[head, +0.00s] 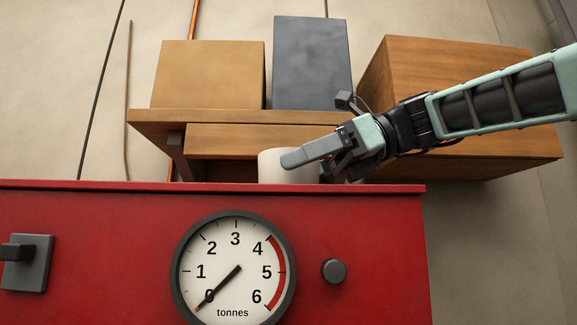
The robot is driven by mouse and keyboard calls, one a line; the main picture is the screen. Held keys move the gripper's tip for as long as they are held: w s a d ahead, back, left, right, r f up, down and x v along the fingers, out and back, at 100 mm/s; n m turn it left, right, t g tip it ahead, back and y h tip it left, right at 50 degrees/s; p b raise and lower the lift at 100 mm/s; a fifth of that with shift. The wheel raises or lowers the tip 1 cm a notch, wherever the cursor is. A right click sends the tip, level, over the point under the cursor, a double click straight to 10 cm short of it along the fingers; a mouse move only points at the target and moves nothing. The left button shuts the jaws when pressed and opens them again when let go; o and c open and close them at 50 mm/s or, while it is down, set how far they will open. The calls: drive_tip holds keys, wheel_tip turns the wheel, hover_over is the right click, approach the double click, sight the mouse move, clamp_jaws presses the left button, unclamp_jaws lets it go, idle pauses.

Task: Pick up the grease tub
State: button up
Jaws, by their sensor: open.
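A pale off-white cylinder (272,167), which looks like the grease tub, stands behind the top edge of the red cabinet. Its lower part is hidden by that edge, and its right part is hidden by my gripper. My gripper (305,163) reaches in from the right and is open. One long grey finger crosses in front of the tub's upper part. The other finger is mostly hidden or shows only in part near the tub's right side. I cannot tell whether the fingers touch the tub.
A red cabinet (90,240) with a round gauge (234,270) fills the lower front. Behind is a wooden shelf (145,117) bearing a tan box (208,75) and a dark grey box (312,65). A brown wooden box (430,65) stands right, behind my arm.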

drive_tip(key=shift+x, duration=0.85)
drive_tip(key=c, duration=1.3)
drive_tip(key=shift+r, duration=0.15)
